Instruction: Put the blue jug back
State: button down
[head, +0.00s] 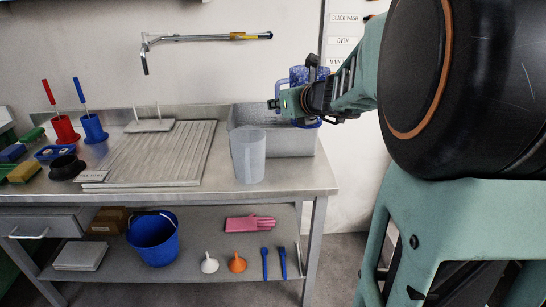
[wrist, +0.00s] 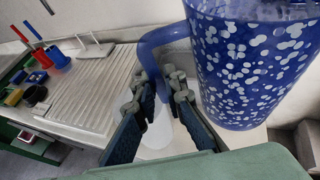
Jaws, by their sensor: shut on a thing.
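The blue jug (wrist: 255,65), speckled with pale spots, fills the upper right of the wrist view. My gripper (wrist: 160,85) is shut on its blue handle (wrist: 152,42), with one finger on each side. In the head view, my gripper (head: 290,102) covers much of the jug (head: 297,74), which appears in front of the wall, above the right end of the bench. The jug looks roughly upright and held clear of the bench. Its contents are not visible.
A grey basin (head: 240,117) is at the bench's right end, with a translucent beaker (head: 248,158) before it. A ribbed drainboard (head: 160,155) lies left, and a tap (head: 205,38) juts from the wall. Red and blue holders (head: 92,128) stand far left. The lower shelf holds a blue bucket (head: 153,240).

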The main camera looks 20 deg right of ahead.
jog(key=shift+s, duration=0.1)
jog(key=shift+f, duration=0.3)
notch_tip(320, 180, down, 17)
jog(key=b, duration=1)
jog(key=shift+f, duration=0.2)
jog(key=shift+f, duration=0.15)
jog(key=c, duration=2.4)
grip_release()
jog(key=shift+o, duration=0.5)
